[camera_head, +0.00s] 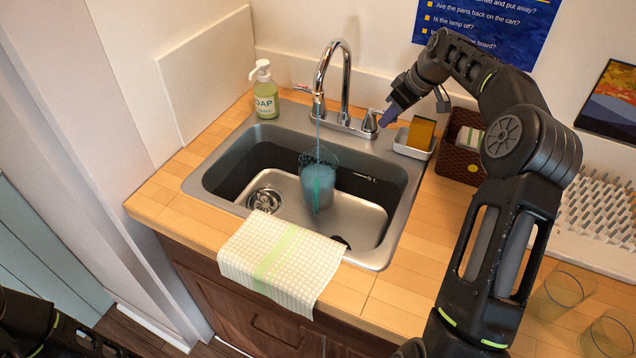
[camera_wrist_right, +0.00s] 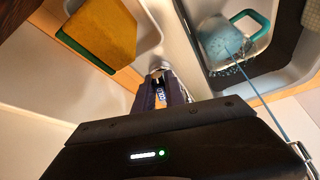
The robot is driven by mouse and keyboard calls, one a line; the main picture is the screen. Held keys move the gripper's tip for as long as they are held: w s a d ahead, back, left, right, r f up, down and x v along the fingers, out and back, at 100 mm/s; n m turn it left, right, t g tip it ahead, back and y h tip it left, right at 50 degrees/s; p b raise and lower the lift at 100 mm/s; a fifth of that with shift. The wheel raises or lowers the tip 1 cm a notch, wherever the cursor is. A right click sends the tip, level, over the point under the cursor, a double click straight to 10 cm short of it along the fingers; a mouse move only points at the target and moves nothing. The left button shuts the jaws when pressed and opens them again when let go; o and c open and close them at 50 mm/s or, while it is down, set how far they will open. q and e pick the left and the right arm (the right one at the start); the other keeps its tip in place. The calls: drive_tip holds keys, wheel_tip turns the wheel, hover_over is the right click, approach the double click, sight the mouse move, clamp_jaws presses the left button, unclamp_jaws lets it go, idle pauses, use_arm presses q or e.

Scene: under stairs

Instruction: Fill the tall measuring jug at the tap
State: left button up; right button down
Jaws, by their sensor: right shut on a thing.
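The clear measuring jug (camera_head: 320,188) with a teal handle stands in the sink (camera_head: 355,215) under the tap (camera_head: 345,75). A thin blue stream runs from the spout into it. Bluish water fills much of the jug, but the exact level is unclear. The jug (camera_wrist_right: 222,42) also shows in the right wrist view, with the stream entering it. My right gripper (camera_head: 388,114) is at the tap's right-hand lever (camera_head: 371,122), shut on it. The lever's metal end (camera_wrist_right: 160,68) shows between the fingers in the wrist view. My left gripper is out of view.
A soap bottle (camera_head: 264,92) stands behind the sink's left corner. A white tray with a yellow sponge (camera_head: 421,132) and a brown basket (camera_head: 462,150) are right of the lever. A checked cloth (camera_head: 280,262) hangs over the front edge. Glasses (camera_head: 560,290) stand at the lower right.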

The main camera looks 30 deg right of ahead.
drive_tip(key=n+p, duration=0.1)
drive_tip(key=p, duration=0.1)
drive_tip(key=d+n+y+p, duration=0.1)
drive_tip(key=p, duration=0.2)
drive_tip(key=w+n+p, duration=0.1)
drive_tip(key=p, duration=0.2)
drive_tip(key=shift+d+r+g, duration=0.25)
drive_tip(key=shift+r+g, duration=0.15)
drive_tip(key=shift+d+f+n+y+p, duration=0.15)
drive_tip(key=shift+n+y+p, duration=0.15)
drive_tip(key=shift+n+p, duration=0.2)
drive_tip(key=shift+f, duration=0.15)
drive_tip(key=c, duration=0.6)
unclamp_jaws()
drive_tip(key=shift+f, duration=0.1)
